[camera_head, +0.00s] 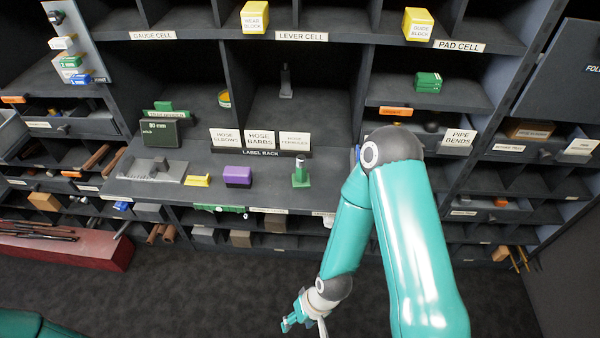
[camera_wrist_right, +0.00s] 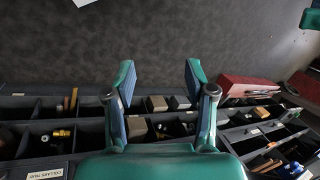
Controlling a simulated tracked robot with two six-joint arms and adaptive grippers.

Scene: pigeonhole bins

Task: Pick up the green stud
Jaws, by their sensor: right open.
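The green stud (camera_head: 301,175) stands upright on the shelf ledge in the head view, with a square green base and a narrower, paler top. It is right of a purple block (camera_head: 237,176) and in front of the label rack. My right gripper (camera_head: 296,318) hangs low over the floor, below and apart from the stud. The right wrist view shows its two fingers (camera_wrist_right: 158,78) spread with nothing between them. I cannot make out the stud in that view. My left gripper is not in view.
A yellow piece (camera_head: 197,181) and a grey tray-like part (camera_head: 153,170) sit left on the ledge. The label rack (camera_head: 262,153) with white cards stands behind it. Bins with small parts lie below. A red box (camera_head: 75,246) is at the left; dark floor is clear.

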